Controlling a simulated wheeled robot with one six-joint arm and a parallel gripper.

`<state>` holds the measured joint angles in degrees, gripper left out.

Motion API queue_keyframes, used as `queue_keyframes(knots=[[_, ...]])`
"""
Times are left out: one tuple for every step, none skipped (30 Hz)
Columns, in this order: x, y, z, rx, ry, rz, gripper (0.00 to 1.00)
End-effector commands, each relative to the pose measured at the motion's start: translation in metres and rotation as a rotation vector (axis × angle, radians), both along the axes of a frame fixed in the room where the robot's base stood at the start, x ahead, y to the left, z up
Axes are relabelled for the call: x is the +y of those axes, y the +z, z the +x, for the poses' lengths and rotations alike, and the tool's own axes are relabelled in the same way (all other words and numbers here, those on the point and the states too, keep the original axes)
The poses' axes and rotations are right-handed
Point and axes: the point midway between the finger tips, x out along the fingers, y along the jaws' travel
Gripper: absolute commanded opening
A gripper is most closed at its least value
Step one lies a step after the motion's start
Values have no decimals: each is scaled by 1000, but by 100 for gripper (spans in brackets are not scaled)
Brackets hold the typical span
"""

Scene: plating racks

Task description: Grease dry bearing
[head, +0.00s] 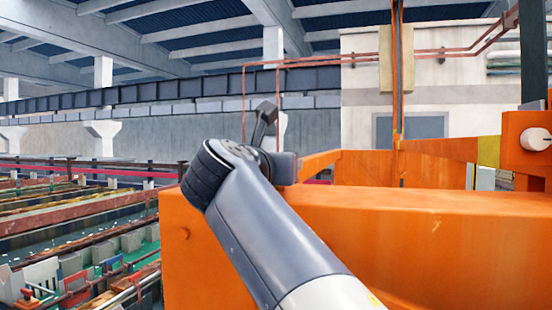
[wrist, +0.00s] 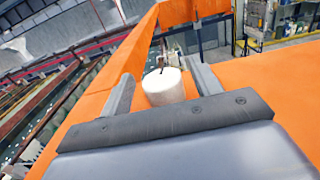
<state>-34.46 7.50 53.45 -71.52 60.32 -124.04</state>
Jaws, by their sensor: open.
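My gripper (head: 266,122) is at the end of my arm, above the orange beam in the head view. In the wrist view my gripper (wrist: 159,68) is open, with one grey finger on each side of a white cylinder (wrist: 163,89). The cylinder has a small dark fitting on its top, and orange metal lies around it. I cannot tell whether either finger touches it. In the head view, another white cylindrical part (head: 535,139) sticks out of an orange block at the far right. I cannot tell which part is the dry bearing.
The big orange beam (head: 400,225) fills the right foreground, with an orange upright (head: 397,80) behind it. Plating tanks and racks (head: 75,265) lie low on the left. A red pipe (head: 310,65) runs along the back. Open air is above the beam.

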Motion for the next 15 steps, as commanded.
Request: queue_keyframes(knots=[[-2,1,4,1,-2,1,60],[-3,1,5,0,-2,1,60],[-3,1,6,0,-1,1,60],[-4,1,7,0,0,1,60],[-4,1,8,0,0,1,60],[-4,0,8,0,0,1,60],[-4,0,8,-2,1,2,60],[-4,0,8,-1,1,1,60],[-4,0,8,-1,1,1,60],[-4,0,8,-1,1,1,60],[-4,0,8,0,1,1,60],[-4,0,8,0,0,1,60],[-4,0,8,0,0,1,59],[-4,0,8,0,0,1,56],[-4,0,8,0,0,1,53]])
